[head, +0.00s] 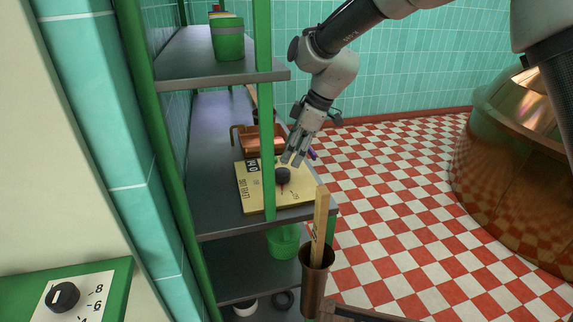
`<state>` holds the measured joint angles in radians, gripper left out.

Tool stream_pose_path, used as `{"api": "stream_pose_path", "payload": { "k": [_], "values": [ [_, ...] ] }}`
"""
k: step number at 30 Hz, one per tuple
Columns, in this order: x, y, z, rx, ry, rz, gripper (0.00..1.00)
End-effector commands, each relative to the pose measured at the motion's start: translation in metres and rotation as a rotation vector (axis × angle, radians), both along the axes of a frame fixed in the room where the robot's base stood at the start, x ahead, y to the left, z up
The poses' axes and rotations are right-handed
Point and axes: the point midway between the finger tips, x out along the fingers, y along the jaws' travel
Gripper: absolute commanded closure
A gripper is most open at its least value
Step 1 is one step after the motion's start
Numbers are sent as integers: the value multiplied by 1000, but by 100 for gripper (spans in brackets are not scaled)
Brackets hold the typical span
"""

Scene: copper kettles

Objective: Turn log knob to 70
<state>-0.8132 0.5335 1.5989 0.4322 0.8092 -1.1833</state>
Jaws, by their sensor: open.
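A pale yellow board (255,200) lies on the middle shelf, with dark printed lettering along its left side. A round black knob (283,175) sits on it; its small markings are too small to read, and so is its setting. My gripper (293,161) points down from the upper right, just above and behind the knob. Its fingers are spread and empty, and I cannot tell whether they touch the knob. The green shelf post hides part of the board.
A copper box (262,139) stands behind the board. A brown cylinder (315,268) holding a wooden paddle (320,222) stands at the shelf's front. Another black knob (63,297) with numbers is at lower left. A large copper kettle (510,170) stands right; checkered floor between is clear.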

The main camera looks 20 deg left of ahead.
Motion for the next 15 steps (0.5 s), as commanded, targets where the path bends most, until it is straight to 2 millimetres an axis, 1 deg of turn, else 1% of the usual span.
{"api": "stream_pose_path", "payload": {
  "k": [1,6,10,15],
  "values": [
    [1,-4,11,2,-2,-1,37],
    [2,-14,35,1,-1,1,37],
    [3,-18,43,-1,0,0,37],
    [3,-19,45,-1,1,0,37]
  ]
}}
